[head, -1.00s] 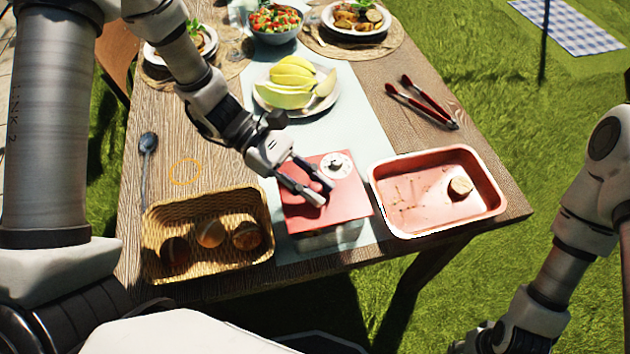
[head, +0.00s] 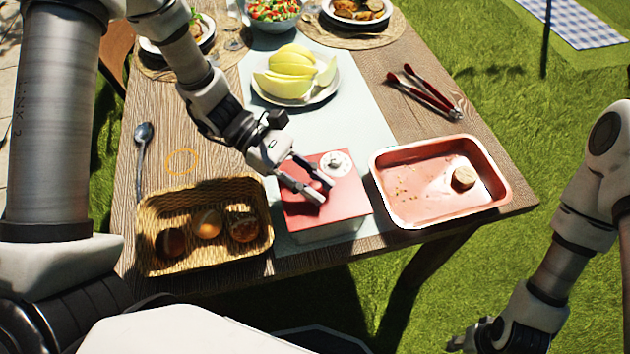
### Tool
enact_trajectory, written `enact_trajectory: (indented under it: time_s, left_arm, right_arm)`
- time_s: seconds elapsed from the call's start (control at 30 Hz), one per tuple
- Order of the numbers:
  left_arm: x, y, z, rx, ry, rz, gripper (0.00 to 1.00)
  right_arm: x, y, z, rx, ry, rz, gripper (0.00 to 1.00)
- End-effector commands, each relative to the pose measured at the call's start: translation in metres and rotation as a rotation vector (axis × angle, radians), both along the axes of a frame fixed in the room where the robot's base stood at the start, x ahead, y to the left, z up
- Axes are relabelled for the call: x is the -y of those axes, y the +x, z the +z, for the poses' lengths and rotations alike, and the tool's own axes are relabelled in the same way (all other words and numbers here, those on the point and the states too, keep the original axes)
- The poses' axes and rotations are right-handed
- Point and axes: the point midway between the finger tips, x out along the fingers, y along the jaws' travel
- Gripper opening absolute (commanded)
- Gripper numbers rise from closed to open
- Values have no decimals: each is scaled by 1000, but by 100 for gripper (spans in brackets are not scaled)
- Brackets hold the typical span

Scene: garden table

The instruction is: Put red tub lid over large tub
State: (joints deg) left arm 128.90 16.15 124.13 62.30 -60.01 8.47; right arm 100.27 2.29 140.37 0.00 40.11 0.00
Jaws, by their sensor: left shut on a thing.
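The red tub lid (head: 348,200) is a flat red square with a round white dial-like disc near its far edge. It lies over the large tub (head: 335,232), whose pale front side shows below the lid's near edge. The lid looks lined up with the tub; I cannot tell whether it is pressed fully down. My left gripper (head: 325,190) reaches in from the upper left and is shut on the lid near its middle; its fingertips hide the gripped part. My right gripper (head: 468,343) hangs low at the bottom right, off the table, far from the tub; its fingers are unclear.
A wicker basket (head: 150,205) with bread rolls stands left of the tub. A red tray (head: 415,208) with a small round piece is close on the right. A plate of melon (head: 318,97) stands behind, tongs (head: 425,93) at right, a spoon (head: 142,155) at left.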

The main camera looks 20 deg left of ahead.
Motion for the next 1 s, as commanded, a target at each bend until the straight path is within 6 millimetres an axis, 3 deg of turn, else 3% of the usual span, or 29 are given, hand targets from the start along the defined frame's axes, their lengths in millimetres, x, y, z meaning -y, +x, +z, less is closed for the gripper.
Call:
enact_trajectory:
  time_s: [0.33,0.37,0.43,0.77,0.87,1.0]
  left_arm:
    - [0,0,-3,0,0,0,0]
    - [0,0,-3,0,0,0,26]
    - [0,0,-3,0,0,0,51]
    - [-1,0,-3,0,0,1,52]
    - [-8,3,1,1,-3,2,52]
    - [-34,8,12,6,-5,7,52]
  right_arm:
    - [0,0,-2,0,0,0,40]
    - [0,0,-2,0,0,0,40]
    - [0,0,-2,0,0,0,40]
    - [0,0,-2,0,0,0,40]
    - [0,0,-2,0,0,0,40]
    - [0,0,-2,0,0,0,40]
